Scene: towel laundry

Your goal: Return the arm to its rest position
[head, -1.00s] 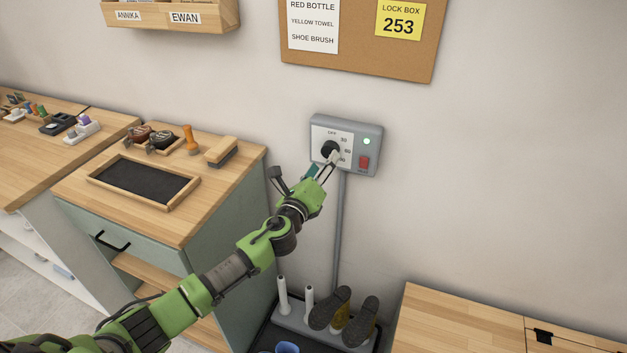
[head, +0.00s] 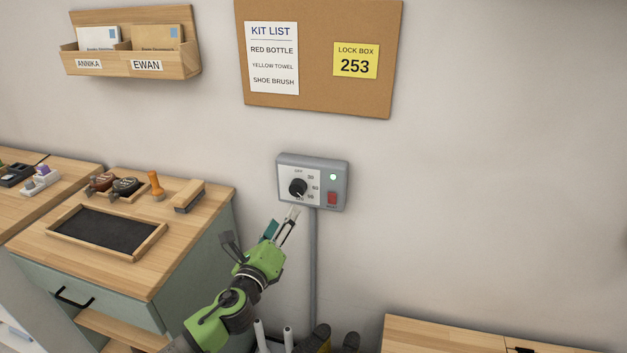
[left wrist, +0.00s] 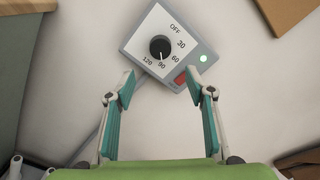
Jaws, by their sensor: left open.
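My left arm is green and dark grey, coming in from the bottom of the head view. Its gripper (head: 282,229) is open and empty, just below the grey dial box on the wall. In the left wrist view the left gripper's fingers (left wrist: 162,92) are spread, with the box beyond them. The box (head: 340,180) has a black knob (head: 298,187), a lit green light (head: 333,177) and a red switch (head: 332,198). In the left wrist view the knob (left wrist: 160,47) points near 90. The fingers are apart from the knob. My right gripper is not in view.
A wooden-topped cabinet (head: 180,246) with a tray (head: 140,249), brush (head: 188,194) and stamps stands at left. Shoes (head: 345,342) and a rack stand below the box. Another wooden top (head: 440,336) is at lower right. A grey conduit (head: 313,265) runs down the wall.

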